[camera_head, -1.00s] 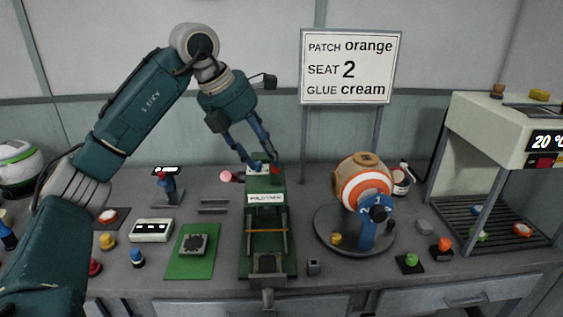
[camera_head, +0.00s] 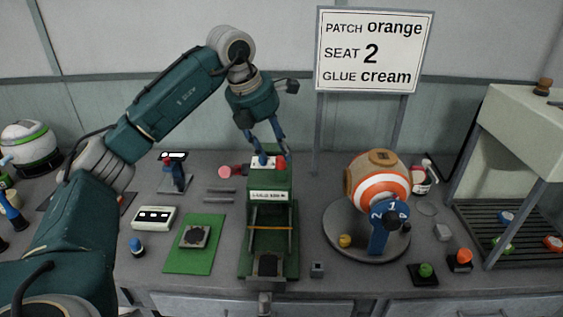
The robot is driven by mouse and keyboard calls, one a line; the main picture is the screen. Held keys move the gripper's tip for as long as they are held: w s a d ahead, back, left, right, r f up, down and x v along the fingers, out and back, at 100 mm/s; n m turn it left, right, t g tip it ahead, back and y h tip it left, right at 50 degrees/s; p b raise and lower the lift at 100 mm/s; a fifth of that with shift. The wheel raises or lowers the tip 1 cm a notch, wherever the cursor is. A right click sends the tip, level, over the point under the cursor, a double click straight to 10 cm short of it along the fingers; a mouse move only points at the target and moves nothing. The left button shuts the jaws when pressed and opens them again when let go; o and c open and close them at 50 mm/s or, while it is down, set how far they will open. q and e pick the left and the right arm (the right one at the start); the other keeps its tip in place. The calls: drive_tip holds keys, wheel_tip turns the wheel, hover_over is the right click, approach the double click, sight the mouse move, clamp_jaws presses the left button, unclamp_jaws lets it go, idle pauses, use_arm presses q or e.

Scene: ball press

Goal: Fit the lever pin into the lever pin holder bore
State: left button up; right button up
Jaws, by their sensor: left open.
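The green press (camera_head: 270,230) stands in the middle of the bench, with a labelled front plate. A small white block (camera_head: 263,161) and a red piece (camera_head: 281,162) show at its upper end. My left gripper (camera_head: 271,152) points down just above them with its fingers apart. I cannot tell whether its fingertips touch either piece. A pink-red cylinder (camera_head: 230,171) lies behind and left of the press. I cannot tell for sure which part is the lever pin, and I see no clear bore. My right gripper is out of view.
An orange-and-white ball (camera_head: 378,183) sits on a round stand right of the press. A green mat (camera_head: 195,244) with a grey block and a white box (camera_head: 154,218) lie to the left. A sign (camera_head: 374,50) stands behind. A rack machine (camera_head: 515,140) is at far right.

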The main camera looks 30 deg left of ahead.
sight(280, 157)
use_arm(q)
drive_tip(key=shift+p+x, duration=0.3)
drive_tip(key=shift+x, duration=0.9)
drive_tip(key=shift+w+d+f, duration=0.1)
drive_tip(key=shift+f, duration=0.25)
drive_tip(key=shift+w+f, duration=0.1)
drive_tip(key=shift+c, duration=0.3)
drive_tip(key=c, duration=0.8)
clamp_jaws()
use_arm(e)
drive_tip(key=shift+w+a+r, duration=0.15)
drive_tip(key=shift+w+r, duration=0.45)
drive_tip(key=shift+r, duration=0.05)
